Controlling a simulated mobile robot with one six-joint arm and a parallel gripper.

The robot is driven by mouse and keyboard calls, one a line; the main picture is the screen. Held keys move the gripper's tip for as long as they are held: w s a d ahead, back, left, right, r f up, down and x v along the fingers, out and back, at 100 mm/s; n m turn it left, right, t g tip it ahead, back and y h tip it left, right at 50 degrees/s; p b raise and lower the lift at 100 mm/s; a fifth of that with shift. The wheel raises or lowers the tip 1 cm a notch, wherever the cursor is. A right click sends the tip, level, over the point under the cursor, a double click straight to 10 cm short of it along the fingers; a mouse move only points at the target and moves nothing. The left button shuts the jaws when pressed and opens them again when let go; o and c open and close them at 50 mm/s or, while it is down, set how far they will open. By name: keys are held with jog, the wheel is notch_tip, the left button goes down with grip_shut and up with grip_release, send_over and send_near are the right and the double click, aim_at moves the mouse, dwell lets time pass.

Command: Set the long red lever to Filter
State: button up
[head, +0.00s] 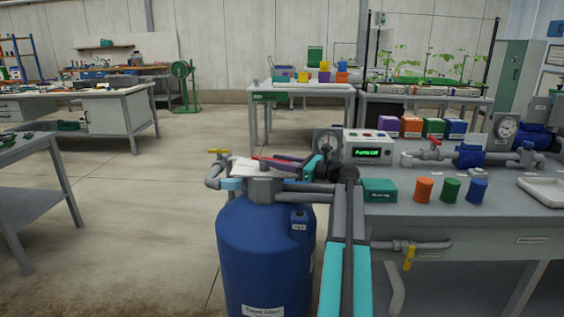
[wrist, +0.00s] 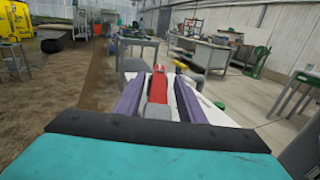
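The long red lever (head: 268,158) sits on top of the blue filter tank (head: 265,245), above a grey valve body (head: 264,188). In the wrist view the red lever (wrist: 157,88) lies lengthwise between the two purple fingers of my gripper (wrist: 160,80). The fingers are apart, with a narrow gap on each side of the lever. A white plate (head: 242,168) lies under the lever; any position lettering on it is unreadable here. My gripper (head: 282,160) is over the valve top.
A yellow-handled valve (head: 218,152) on a pipe stands left of the valve body. A pressure gauge (head: 326,142) and display box (head: 367,148) stand close behind and right. The workbench (head: 480,205) holds several coloured caps. The floor left of the tank is clear.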

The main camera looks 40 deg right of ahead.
notch_tip(320, 180, up, 3)
jog(key=shift+d+r+p, duration=0.1)
jog(key=shift+r+p, duration=0.1)
jog(key=shift+p, duration=0.35)
jog(key=s+a+r+p, duration=0.1)
jog(key=s+a+p, duration=0.1)
jog(key=s+a, duration=0.7)
jog(key=shift+s+a+r, duration=0.15)
jog(key=shift+s+r, duration=0.05)
jog(key=shift+s, duration=1.9)
